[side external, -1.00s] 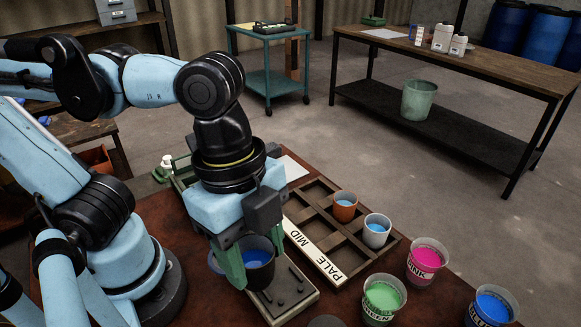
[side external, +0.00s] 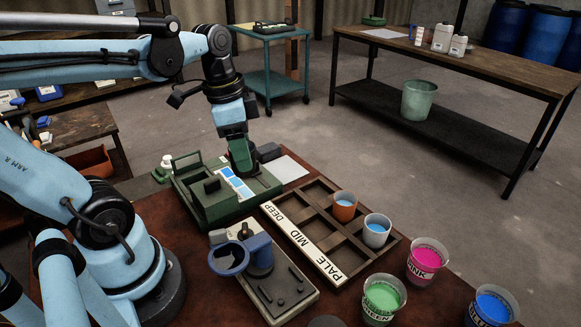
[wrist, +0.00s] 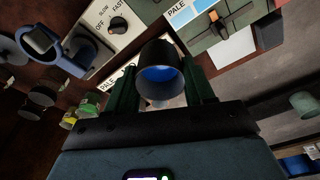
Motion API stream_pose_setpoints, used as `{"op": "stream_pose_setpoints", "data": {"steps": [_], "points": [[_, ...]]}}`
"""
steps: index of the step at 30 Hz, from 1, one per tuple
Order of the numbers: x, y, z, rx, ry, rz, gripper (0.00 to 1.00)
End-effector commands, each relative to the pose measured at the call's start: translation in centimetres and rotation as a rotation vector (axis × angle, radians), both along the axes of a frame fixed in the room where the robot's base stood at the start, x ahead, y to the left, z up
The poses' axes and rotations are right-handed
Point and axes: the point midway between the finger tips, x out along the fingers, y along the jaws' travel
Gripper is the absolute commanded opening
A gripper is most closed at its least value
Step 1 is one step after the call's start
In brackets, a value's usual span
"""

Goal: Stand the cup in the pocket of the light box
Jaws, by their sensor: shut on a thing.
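The dark cup (wrist: 160,80) with blue liquid sits between my gripper's two green fingers in the wrist view. My gripper (side external: 241,165) is shut on it. In the side view the fingers hide most of the cup. My gripper points down at the far right part of the green light box (side external: 262,188), by its blue swatches. I cannot tell whether the cup touches the box. The box also shows in the wrist view (wrist: 218,38), with a PALE swatch and an orange-topped knob. The pocket is not clearly visible.
The stirrer (side external: 275,297), with its blue ring, stands in front of the light box. Pink (side external: 427,262), green (side external: 383,301) and blue (side external: 492,308) pots stand at right.

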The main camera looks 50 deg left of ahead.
Motion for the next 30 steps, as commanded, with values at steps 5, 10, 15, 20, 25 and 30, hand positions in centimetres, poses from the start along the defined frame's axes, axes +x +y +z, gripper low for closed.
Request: {"op": "stream_pose_setpoints", "data": {"steps": [5, 10, 15, 20, 25, 30], "points": [[-1.0, 5.2, -0.3, 0.0, 0.0, 0.168, 0.22], [-2.7, 9.5, -0.7, 0.0, -0.001, 0.309, 0.22], [-4.5, 12.5, -0.9, -0.001, -0.001, 0.416, 0.22], [-5.5, 13.9, -1.1, 0.0, -0.001, 0.467, 0.22], [-5.7, 14.3, -2.2, 0.0, -0.001, 0.48, 0.22], [-5.7, 14.3, -4.6, 0.0, -0.001, 0.479, 0.22]]}}
